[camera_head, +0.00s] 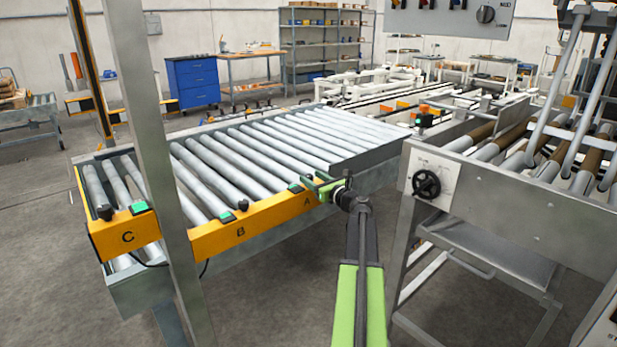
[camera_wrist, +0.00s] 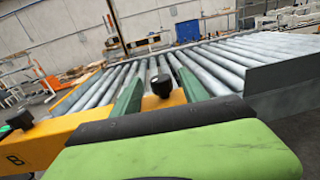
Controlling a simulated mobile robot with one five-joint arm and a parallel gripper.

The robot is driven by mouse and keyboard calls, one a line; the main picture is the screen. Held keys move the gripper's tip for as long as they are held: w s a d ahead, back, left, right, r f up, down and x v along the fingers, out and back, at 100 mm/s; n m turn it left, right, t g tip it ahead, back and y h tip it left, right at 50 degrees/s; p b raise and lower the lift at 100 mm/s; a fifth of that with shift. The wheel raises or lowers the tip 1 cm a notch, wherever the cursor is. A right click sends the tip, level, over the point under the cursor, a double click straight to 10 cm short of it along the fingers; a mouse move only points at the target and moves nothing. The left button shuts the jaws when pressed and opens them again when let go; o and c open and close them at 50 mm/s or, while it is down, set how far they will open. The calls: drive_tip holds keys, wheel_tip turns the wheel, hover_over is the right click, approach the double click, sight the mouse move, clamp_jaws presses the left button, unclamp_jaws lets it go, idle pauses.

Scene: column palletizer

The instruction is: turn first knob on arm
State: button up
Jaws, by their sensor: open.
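The roller conveyor has a yellow front rail (camera_head: 268,216) with stations lettered A, B and C. A black knob (camera_wrist: 162,86) stands on the rail between the two green fingers of my gripper (camera_wrist: 160,92) in the wrist view, with visible space on both sides. In the head view my gripper (camera_head: 317,184) is at the A end of the rail and largely hides that knob. A second black knob (camera_head: 243,205) sits by letter B and also shows at the left of the wrist view (camera_wrist: 20,118). A third knob (camera_head: 104,212) is by letter C.
A control panel (camera_head: 450,15) hangs above. A grey post (camera_head: 158,150) crosses the conveyor's left part. The floor in front is clear.

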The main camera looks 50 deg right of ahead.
drive_tip(key=shift+w+d, duration=0.15)
drive_tip(key=shift+w, duration=0.55)
drive_tip(key=shift+w+d, duration=0.1)
drive_tip(key=shift+w, duration=0.6)
clamp_jaws()
